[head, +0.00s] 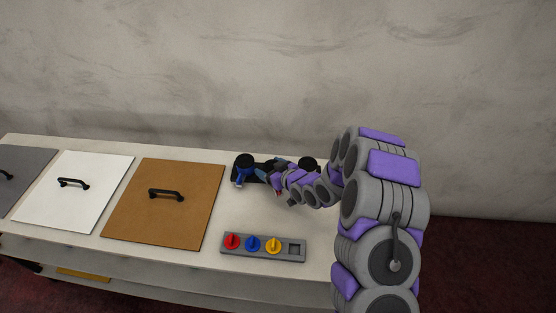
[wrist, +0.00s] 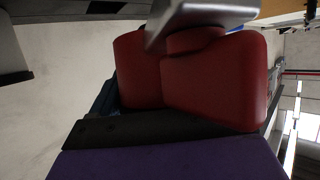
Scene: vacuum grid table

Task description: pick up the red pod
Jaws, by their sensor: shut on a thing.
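A large red body, the red pod (wrist: 205,85), fills the middle of the wrist view. It has two rounded parts with a seam between them. A dark jaw edge lies against its lower side and a silver part crosses its top. My gripper (head: 277,180) is shut on it at the back of the table in the head view. There only a small bit of red shows below the gripper, and the arm hides most of the pod. I cannot tell whether it is clear of its support.
A blue piece (head: 240,180) and black discs (head: 245,160) are close to my gripper. A grey rack (head: 264,257) in front holds red, blue and yellow knobbed pieces and has one empty square slot. Brown (head: 190,215) and white (head: 65,205) handled panels lie left. A wall (head: 250,60) stands behind.

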